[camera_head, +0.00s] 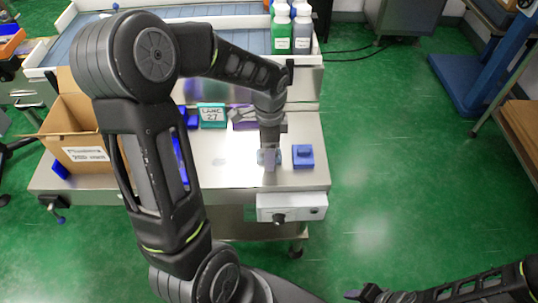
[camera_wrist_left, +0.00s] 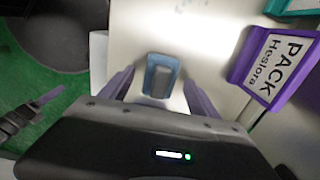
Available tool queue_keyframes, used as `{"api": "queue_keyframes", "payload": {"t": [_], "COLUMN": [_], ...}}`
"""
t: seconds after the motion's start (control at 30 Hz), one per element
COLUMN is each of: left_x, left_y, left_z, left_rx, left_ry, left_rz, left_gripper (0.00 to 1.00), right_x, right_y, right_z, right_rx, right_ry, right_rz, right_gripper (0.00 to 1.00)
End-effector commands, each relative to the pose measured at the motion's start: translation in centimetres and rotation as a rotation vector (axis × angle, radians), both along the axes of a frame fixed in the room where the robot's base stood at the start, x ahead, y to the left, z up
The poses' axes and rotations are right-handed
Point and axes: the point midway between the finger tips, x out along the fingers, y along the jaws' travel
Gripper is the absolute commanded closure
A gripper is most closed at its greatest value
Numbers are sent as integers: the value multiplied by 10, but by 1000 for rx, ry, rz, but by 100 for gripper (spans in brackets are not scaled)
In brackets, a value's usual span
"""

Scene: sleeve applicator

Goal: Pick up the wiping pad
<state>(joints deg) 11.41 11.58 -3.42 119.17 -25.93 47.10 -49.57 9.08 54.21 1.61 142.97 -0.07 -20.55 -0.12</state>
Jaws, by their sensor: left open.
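The wiping pad, a light blue block with a grey raised part on top (camera_wrist_left: 161,76), lies on the steel table. It shows in the left wrist view ahead of and between the spread fingers of my left gripper (camera_wrist_left: 158,92). My left gripper is open; I cannot tell whether a finger touches the pad. My right gripper (camera_head: 355,294) is low at the bottom edge, away from the table, its opening unclear.
Behind stand a purple sign (camera_wrist_left: 275,65) and a teal "LANE 27" sign (camera_head: 212,115). A cardboard box (camera_head: 82,125) is at the left. A control box (camera_head: 291,208) is on the front edge.

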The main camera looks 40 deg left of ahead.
Motion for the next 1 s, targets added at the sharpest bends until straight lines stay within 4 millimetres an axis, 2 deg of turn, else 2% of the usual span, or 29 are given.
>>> {"api": "queue_keyframes", "payload": {"t": [0.1, 0.67, 1.0], "left_x": [0, 0, 0], "left_y": [0, 0, 0], "left_z": [-8, -7, -7], "left_rx": [0, 0, 0], "left_ry": [0, -1, -1], "left_rz": [-1, -1, -1], "left_gripper": [29, 29, 55], "right_x": [0, 0, 0], "right_y": [0, 0, 0], "right_z": [-1, -1, -1], "right_rx": [0, 0, 0], "right_ry": [0, 0, 0], "right_rz": [0, 0, 0], "right_gripper": [64, 64, 64]}}
